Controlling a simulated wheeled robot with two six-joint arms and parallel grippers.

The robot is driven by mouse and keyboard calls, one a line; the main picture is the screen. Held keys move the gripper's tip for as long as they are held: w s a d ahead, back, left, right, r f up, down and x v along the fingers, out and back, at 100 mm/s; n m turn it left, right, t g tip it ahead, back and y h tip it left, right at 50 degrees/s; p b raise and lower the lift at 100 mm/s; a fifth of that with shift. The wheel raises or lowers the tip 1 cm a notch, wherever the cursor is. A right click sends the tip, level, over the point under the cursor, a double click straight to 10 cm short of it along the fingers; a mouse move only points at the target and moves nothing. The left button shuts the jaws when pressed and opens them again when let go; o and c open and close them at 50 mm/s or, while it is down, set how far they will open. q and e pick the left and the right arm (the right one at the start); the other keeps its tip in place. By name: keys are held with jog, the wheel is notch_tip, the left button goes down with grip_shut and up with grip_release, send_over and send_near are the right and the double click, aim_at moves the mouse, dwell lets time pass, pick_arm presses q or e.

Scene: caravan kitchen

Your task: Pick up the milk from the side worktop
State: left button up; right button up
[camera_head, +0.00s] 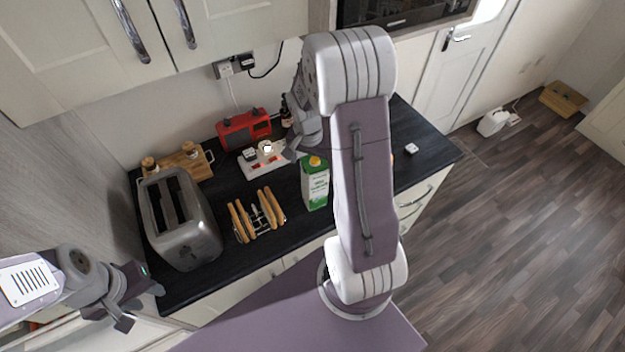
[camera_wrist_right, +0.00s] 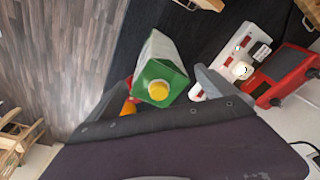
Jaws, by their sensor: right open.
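The milk is a green and white carton (camera_head: 315,185) with a yellow-orange cap, upright on the dark worktop (camera_head: 290,235). My right gripper (camera_head: 297,148) is open just behind and above the carton's top in the head view, partly hidden by my arm. In the right wrist view, the carton (camera_wrist_right: 160,70) shows between the two spread fingers (camera_wrist_right: 160,95), its cap facing the camera. I cannot tell whether either finger touches it. My left gripper (camera_head: 138,300) is open and empty at the lower left, in front of the worktop.
A toast rack (camera_head: 258,217) and a steel toaster (camera_head: 180,222) stand left of the carton. A red radio (camera_head: 243,129) and a white socket strip (camera_head: 262,162) lie behind it. An orange object (camera_wrist_right: 130,106) shows beside the carton. Wall cupboards (camera_head: 235,30) hang above.

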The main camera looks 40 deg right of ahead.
aim_at(315, 183)
jog(key=shift+w+d+f, duration=0.15)
jog(key=shift+d+f, duration=0.1)
jog(key=f, duration=0.1)
jog(key=f+p, duration=0.1)
jog(key=f, duration=0.2)
jog(key=shift+d+f, duration=0.1)
jog(key=shift+d, duration=0.25)
jog(key=shift+a+f, duration=0.15)
jog(key=shift+f, duration=0.3)
jog(key=c, duration=1.1)
grip_shut()
pick_arm(q)
jog(key=shift+w+d+r, duration=0.15)
jog(key=shift+d+r, duration=0.2)
jog(key=shift+r, duration=0.4)
pick_arm(e)
jog(key=shift+w, duration=0.1)
